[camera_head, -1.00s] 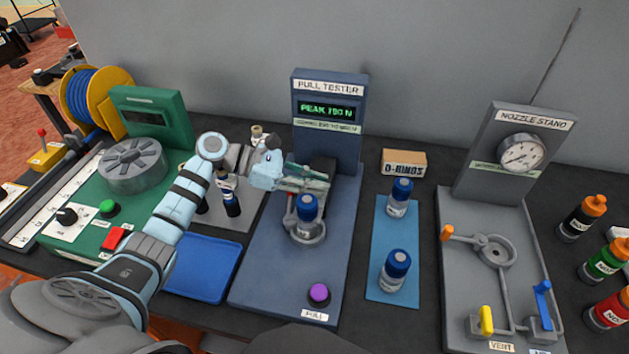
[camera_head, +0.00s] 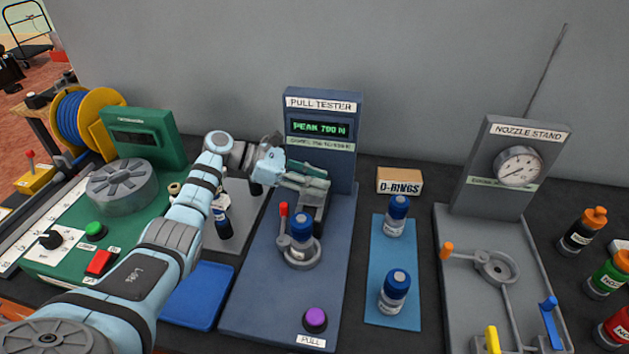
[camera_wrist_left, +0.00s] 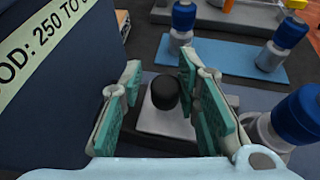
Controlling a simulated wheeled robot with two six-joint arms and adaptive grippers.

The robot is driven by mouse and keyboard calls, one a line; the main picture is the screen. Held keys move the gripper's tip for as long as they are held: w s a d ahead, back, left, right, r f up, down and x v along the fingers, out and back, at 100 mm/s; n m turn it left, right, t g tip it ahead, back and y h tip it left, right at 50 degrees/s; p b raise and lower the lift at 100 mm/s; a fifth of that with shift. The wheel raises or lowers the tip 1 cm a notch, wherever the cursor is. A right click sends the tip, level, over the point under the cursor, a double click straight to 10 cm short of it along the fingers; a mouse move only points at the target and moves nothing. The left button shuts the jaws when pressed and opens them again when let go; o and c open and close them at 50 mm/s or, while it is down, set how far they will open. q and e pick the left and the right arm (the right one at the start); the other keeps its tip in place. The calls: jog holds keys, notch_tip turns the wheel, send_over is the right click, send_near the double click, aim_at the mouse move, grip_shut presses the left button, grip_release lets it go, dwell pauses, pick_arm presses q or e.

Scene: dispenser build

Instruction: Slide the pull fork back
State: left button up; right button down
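The pull tester (camera_head: 255,300) is a blue base with an upright panel reading PEAK and a figure near 790 N. A dispenser with a blue cap (camera_head: 301,226) stands upright in its ring holder. The pull fork's dark and grey slide (camera_head: 316,203) lies behind it, partly hidden by my left gripper (camera_head: 318,177). In the left wrist view, a black knob (camera_wrist_left: 165,92) stands on a pale grey block (camera_wrist_left: 166,122), between and beyond the fingers of my left gripper (camera_wrist_left: 163,98). The fingers are apart, with gaps to the knob. My right gripper is out of view.
A red-topped lever (camera_head: 284,210) stands beside the holder. A purple button (camera_head: 316,319) is at the base's front. Two blue-capped dispensers stand on a blue mat (camera_head: 377,262) to the right. The panel is close behind my gripper.

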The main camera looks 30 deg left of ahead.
pick_arm(q)
jog(key=v, duration=1.2)
jog(key=shift+a+f, duration=0.1)
jog(key=shift+f, duration=0.05)
